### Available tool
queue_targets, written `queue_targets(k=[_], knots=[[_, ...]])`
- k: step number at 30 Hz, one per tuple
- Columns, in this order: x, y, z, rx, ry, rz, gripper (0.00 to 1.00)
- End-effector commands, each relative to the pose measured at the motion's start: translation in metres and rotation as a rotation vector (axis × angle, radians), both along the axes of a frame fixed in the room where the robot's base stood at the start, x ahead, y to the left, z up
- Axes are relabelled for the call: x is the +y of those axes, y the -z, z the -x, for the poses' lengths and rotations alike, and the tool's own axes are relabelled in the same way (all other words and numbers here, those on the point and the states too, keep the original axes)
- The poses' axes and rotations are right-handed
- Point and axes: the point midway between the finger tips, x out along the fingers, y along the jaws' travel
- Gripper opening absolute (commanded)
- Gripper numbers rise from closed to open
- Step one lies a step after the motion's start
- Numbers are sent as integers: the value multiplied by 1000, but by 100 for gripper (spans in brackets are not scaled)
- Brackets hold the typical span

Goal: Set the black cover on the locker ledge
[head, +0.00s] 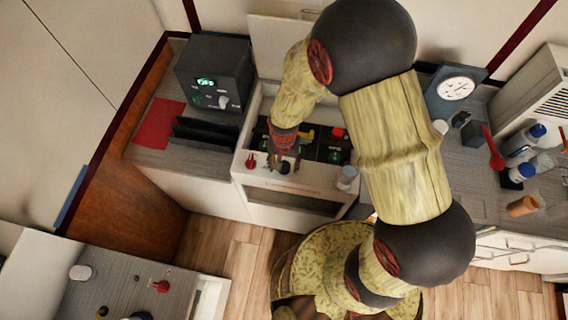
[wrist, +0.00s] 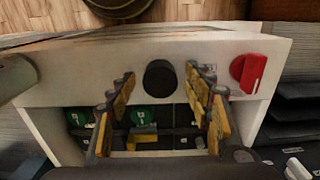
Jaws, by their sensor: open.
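A round black piece (wrist: 160,78), which looks like the black cover, sits on the white front ledge (wrist: 75,75) of the breaker unit. In the head view the ledge (head: 310,180) is partly behind my arm. My gripper (wrist: 161,88) is open, with its fingers on either side of the black piece and a visible gap to each. In the head view my gripper (head: 284,164) is over the front of the unit, and the black piece is hard to make out there. I cannot tell which surface is the locker ledge.
A red knob (wrist: 250,72) is beside the black piece; it also shows in the head view (head: 250,161). A white jar (head: 347,177) stands at the ledge's other end. Breakers with green labels (wrist: 143,117) lie behind the ledge. A dark meter box (head: 213,72) stands on the left counter.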

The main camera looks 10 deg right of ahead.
Motion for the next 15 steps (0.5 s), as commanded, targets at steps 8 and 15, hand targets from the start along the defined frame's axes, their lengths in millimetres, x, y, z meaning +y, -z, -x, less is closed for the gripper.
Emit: queue_targets(k=[8, 15], knots=[[1, -37, -2, -5, 0, -1, 51], [0, -87, -2, -5, 0, -1, 51]])
